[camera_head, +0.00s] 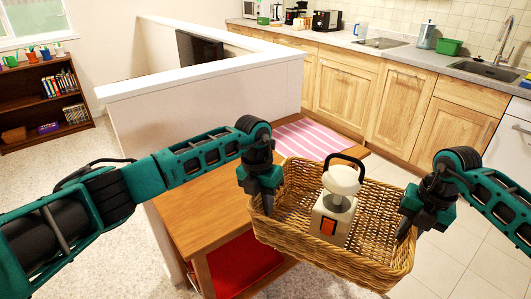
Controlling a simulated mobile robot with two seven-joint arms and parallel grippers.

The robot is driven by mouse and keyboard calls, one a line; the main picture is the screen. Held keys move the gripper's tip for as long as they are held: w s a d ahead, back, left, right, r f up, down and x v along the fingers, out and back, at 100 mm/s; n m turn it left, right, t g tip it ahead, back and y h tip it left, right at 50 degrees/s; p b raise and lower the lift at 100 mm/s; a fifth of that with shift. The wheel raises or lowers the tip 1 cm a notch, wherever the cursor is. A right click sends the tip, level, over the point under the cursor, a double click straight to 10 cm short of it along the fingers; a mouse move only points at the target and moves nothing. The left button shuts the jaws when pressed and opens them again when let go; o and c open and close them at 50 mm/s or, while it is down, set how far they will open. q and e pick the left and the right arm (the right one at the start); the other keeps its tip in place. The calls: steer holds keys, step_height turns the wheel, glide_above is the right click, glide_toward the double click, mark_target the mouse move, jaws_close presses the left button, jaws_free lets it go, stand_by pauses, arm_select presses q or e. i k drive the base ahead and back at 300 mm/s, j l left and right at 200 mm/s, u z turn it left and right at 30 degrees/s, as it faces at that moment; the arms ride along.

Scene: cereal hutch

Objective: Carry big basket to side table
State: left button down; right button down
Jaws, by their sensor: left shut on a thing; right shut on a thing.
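A big wicker basket (330,262) hangs between my two grippers in the head view, in front of and partly over the right end of a wooden table (205,215). My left gripper (266,205) is shut on the basket's left rim. My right gripper (408,228) is shut on its right rim. A white appliance with a dark handle and an orange-red switch (328,226) stands upright inside the basket. The fingertips are partly hidden at the rim.
A pink striped cloth (318,137) lies on the table's far end. A low white wall (205,110) runs along the table's left and far side. Wooden kitchen cabinets (345,95) stand behind. A red surface (243,262) shows beneath the table. Tiled floor is clear at the lower right.

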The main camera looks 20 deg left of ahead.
mark_target(227, 180)
steer(key=i, duration=0.75)
steer(key=i+u, duration=0.3)
steer(key=u, duration=1.05)
